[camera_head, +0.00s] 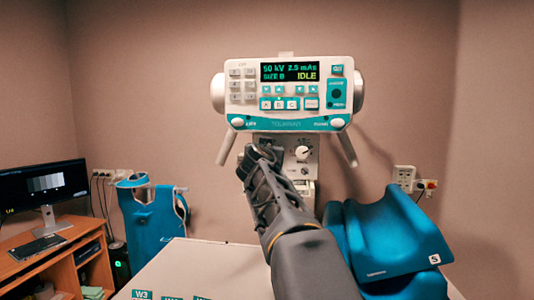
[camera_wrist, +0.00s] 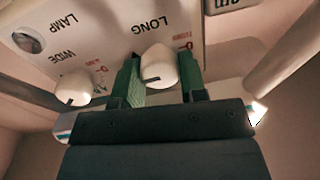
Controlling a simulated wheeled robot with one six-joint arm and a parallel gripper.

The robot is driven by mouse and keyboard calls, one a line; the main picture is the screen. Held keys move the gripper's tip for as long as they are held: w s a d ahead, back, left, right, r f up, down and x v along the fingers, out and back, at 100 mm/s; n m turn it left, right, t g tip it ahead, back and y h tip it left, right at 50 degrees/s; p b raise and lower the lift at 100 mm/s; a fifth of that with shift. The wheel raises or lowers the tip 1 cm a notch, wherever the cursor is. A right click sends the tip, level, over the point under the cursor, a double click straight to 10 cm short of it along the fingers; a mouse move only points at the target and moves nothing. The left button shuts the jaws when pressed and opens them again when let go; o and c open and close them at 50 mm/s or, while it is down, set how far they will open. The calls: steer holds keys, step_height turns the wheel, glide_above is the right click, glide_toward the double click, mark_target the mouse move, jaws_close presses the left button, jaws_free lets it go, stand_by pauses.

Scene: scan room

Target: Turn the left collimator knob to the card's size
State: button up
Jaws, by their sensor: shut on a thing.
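The collimator panel (camera_head: 297,186) hangs under the control console. My gripper (camera_head: 261,153) reaches up to the panel's left side and hides the left knob in the head view. In the wrist view, which is upside down, my gripper (camera_wrist: 160,82) has its green-padded fingers on either side of the white left knob (camera_wrist: 158,66), by the word LONG, and is shut on it. The right knob (camera_head: 303,152) is free; it also shows in the wrist view (camera_wrist: 73,90) by the word WIDE, with a dark pointer line.
The console (camera_head: 291,94) reads 50 kV, 2.5 mAs, a SIZE line and IDLE. Handles (camera_head: 347,148) hang at both sides of the panel. A pale table (camera_head: 200,262) with W labels lies below, with blue cushions (camera_head: 390,240) at right. A desk with a monitor (camera_head: 45,185) stands left.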

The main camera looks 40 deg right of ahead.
steer(key=n+b, duration=0.1)
steer(key=n, duration=0.9)
steer(key=shift+a+n+g, duration=0.1)
steer(key=shift+n+g, duration=0.2)
steer(key=shift+n, duration=0.3)
stand_by(0.5)
steer(key=o, duration=0.9)
steer(key=b+v, duration=0.5)
steer(key=v, duration=0.8)
steer(key=shift+s+a, duration=0.25)
steer(key=shift+a, duration=0.05)
